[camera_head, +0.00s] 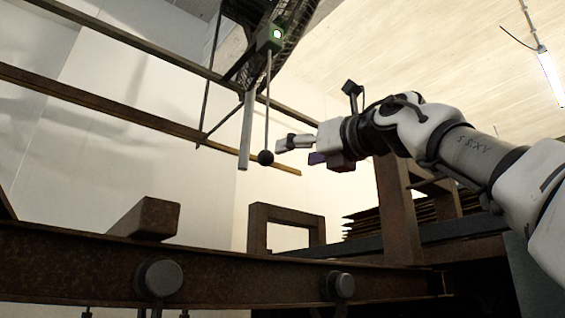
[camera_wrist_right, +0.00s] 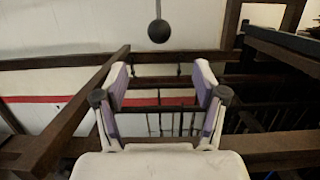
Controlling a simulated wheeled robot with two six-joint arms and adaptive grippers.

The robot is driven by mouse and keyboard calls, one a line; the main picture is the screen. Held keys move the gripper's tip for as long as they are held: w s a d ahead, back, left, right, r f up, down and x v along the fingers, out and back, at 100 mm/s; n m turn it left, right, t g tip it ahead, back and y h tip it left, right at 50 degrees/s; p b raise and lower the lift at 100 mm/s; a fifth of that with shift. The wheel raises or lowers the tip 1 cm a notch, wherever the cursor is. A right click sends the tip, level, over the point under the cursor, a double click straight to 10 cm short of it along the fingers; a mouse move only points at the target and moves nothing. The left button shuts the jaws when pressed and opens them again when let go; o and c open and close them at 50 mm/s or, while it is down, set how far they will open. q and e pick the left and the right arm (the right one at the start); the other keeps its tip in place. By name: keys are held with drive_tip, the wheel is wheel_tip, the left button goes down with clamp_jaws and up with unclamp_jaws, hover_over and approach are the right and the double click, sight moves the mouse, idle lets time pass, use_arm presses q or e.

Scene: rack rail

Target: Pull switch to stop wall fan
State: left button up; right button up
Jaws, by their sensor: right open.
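The ball also shows at the top of the right wrist view (camera_wrist_right: 159,31), beyond the fingertips. My right gripper (camera_head: 281,145) is close to the right of the ball in the head view, and no contact shows. In the right wrist view its two fingers (camera_wrist_right: 160,82) are spread with nothing between them. The dark cage-like frame (camera_head: 282,40) behind the box may be the fan's. My left gripper is not in view.
A grey post (camera_head: 246,130) hangs just left of the rod. Rusty rails (camera_head: 110,102) cross the upper left. A rusty beam with round bolts (camera_head: 230,277) spans the bottom, with a block (camera_head: 150,218) on it. A brown upright (camera_head: 398,215) stands below my right arm.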

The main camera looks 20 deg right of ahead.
sight(272, 157)
drive_tip(key=p+x, duration=0.6)
drive_tip(key=p, duration=0.1)
drive_tip(key=r+p+x, duration=0.1)
drive_tip(key=p+x, duration=0.2)
drive_tip(key=x, duration=0.1)
drive_tip(key=shift+s, duration=0.1)
drive_tip(key=shift+w+f, duration=0.1)
drive_tip(key=shift+w, duration=0.3)
drive_tip(key=shift+w+a, duration=0.35)
drive_tip(key=shift+w, duration=0.2)
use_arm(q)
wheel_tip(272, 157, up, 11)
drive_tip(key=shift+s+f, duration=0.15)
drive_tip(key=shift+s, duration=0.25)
use_arm(e)
drive_tip(key=shift+s+d, duration=0.1)
drive_tip(key=shift+s, duration=0.15)
drive_tip(key=c, duration=1.2)
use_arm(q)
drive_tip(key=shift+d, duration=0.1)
